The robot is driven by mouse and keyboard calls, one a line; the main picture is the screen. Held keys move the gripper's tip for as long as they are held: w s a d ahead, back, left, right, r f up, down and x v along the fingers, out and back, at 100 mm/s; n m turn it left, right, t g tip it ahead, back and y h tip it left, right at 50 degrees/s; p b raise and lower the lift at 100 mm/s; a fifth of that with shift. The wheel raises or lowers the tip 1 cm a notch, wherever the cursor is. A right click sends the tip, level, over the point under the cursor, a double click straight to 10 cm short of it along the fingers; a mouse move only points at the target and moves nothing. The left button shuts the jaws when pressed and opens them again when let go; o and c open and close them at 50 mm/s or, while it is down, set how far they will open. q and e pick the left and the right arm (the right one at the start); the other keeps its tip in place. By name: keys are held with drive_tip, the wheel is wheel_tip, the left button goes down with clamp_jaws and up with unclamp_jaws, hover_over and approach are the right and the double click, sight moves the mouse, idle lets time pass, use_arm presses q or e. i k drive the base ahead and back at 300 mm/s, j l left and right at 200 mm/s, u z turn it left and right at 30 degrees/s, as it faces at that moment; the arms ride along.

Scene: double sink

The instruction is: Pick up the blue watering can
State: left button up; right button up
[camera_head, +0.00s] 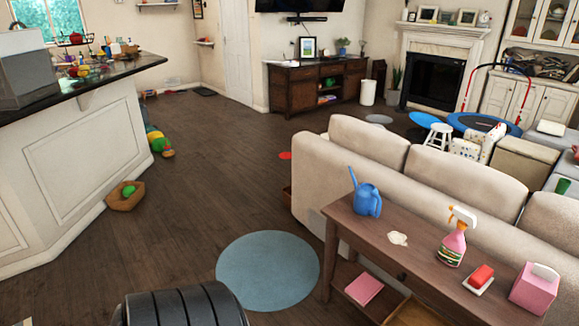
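The blue watering can (367,199) stands upright near the left end of a brown wooden console table (345,222) behind the sofa. Its thin spout points up and to the left. Nothing touches it. Neither of my grippers shows in the head view.
On the table are a white blob (397,238), a pink spray bottle (453,245), a red sponge (482,276) and a pink tissue box (535,289). A beige sofa (400,170) stands behind it. A round blue rug (268,270) lies on open floor. A kitchen counter (80,165) is left.

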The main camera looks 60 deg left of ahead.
sight(367, 197)
drive_tip(key=u, duration=1.45)
drive_tip(key=z, duration=0.3)
drive_tip(key=i+j+z, duration=0.35)
drive_tip(key=j, duration=0.2)
drive_tip(key=i+j+z, duration=0.2)
drive_tip(key=j, duration=0.15)
drive_tip(key=i+j+z, duration=0.2)
drive_tip(key=k+j, duration=0.1)
